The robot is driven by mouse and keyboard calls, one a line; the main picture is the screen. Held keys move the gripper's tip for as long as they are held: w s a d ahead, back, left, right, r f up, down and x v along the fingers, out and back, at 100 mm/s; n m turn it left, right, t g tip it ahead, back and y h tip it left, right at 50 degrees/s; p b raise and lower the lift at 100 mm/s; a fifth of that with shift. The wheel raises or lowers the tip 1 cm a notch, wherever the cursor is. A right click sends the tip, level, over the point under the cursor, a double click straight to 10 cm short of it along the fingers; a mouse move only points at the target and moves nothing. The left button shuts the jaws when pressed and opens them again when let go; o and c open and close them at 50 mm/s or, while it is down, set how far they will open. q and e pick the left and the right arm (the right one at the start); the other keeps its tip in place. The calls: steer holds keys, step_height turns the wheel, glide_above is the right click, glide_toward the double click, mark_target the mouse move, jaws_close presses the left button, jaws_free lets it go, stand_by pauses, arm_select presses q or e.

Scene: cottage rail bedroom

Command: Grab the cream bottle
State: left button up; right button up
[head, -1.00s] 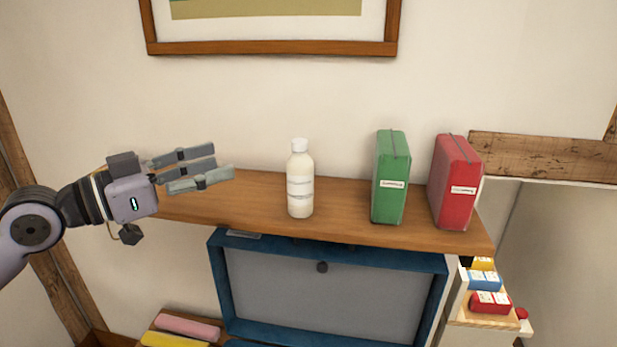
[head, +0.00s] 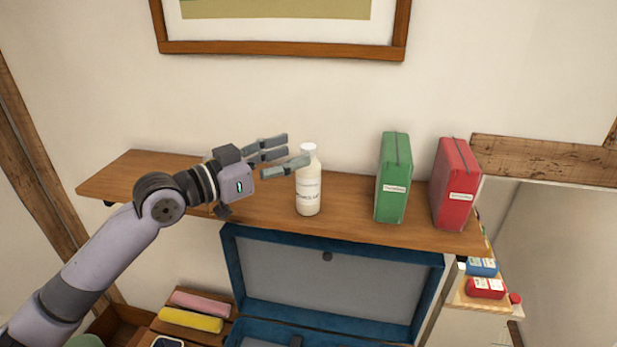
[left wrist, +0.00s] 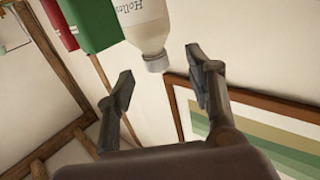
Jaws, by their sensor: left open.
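The cream bottle (head: 308,188) stands upright on the wooden shelf (head: 250,212), with a pale cap and a label. My left gripper (head: 293,157) is open at the bottle's upper left, its fingers pointing right toward the bottle's neck. One fingertip overlaps the bottle's left edge in the head view; I cannot tell whether it touches. In the left wrist view the bottle (left wrist: 141,20) appears cap down at the top, between and beyond the open fingertips of the left gripper (left wrist: 158,88). Nothing is held. My right gripper is not in view.
A green box (head: 393,178) and a red box (head: 456,184) stand on the shelf right of the bottle. A framed picture (head: 280,48) hangs above. Below is an open blue case (head: 232,290). The shelf's left end is clear.

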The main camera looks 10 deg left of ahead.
mark_target(302, 153)
arm_select(q)
steer(key=p+x, duration=0.2)
steer(key=x, duration=0.2)
steer(key=shift+d+p, duration=0.3)
steer(key=shift+d, duration=0.05)
steer(key=shift+w+d+f, duration=0.15)
steer(key=shift+w, duration=0.05)
steer(key=shift+c, duration=0.4)
steer(key=c, duration=1.1)
steer(key=shift+s, duration=0.1)
